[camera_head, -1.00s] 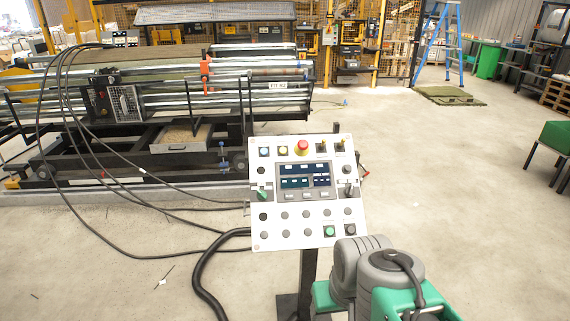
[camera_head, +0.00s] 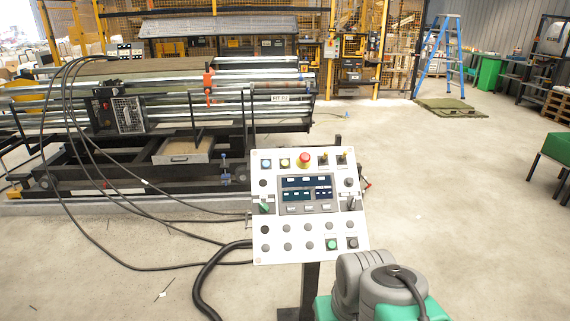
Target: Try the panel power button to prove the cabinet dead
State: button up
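The control panel (camera_head: 308,244) is a white tilted plate on a dark post, in the middle of the head view. It has a lit blue display (camera_head: 306,187), a red mushroom button (camera_head: 304,159) at the top and a green square button (camera_head: 331,244) at the lower right. Small labels are too small to read, so I cannot tell which button is power. My arm's grey and green links show at the bottom right, in front of the panel's lower right. My gripper is out of the frame.
A long roller machine (camera_head: 180,100) stands behind the panel on the left. Black cables (camera_head: 150,264) hang from it and run over the floor to the panel. A blue ladder (camera_head: 441,55) stands at the back right. The floor (camera_head: 450,190) right of the panel is clear.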

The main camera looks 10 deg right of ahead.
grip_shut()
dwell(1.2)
